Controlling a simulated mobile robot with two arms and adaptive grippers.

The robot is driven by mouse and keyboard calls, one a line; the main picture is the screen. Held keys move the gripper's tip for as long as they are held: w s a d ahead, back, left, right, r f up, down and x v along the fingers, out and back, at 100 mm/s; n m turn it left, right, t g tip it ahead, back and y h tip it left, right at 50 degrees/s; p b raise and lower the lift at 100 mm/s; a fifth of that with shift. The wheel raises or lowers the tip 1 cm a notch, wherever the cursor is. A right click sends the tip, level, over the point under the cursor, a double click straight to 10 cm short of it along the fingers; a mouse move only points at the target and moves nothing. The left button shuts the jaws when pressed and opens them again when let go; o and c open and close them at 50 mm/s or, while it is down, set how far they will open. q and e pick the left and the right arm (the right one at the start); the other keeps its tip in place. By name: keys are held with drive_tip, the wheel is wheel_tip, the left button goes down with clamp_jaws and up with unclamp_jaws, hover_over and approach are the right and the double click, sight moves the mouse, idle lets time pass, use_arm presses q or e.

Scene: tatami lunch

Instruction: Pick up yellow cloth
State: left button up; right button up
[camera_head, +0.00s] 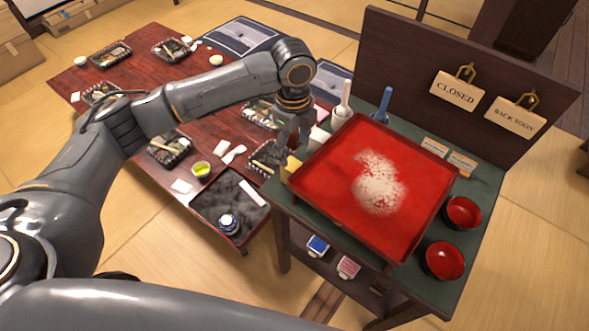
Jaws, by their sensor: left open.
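The yellow cloth (291,167) lies at the left corner of the small green-topped table, beside the red tray. It is small in the picture and partly hidden by my gripper. My left gripper (289,153) comes down from above, open, with its fingertips close over the cloth. I cannot tell whether they touch it. My right gripper is not in view.
The red tray (318,200) holds white powder. Two red bowls (463,212) (444,260) stand to its right. A dark board with two hanging signs (458,91) rises behind. A low red table (135,95) with several food trays is at left.

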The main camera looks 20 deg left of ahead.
sight(293, 165)
use_arm(q)
wheel_tip(293, 165, down, 10)
drive_tip(key=shift+a+r+p, duration=0.1)
drive_tip(key=shift+p, duration=0.35)
drive_tip(key=c, duration=1.3)
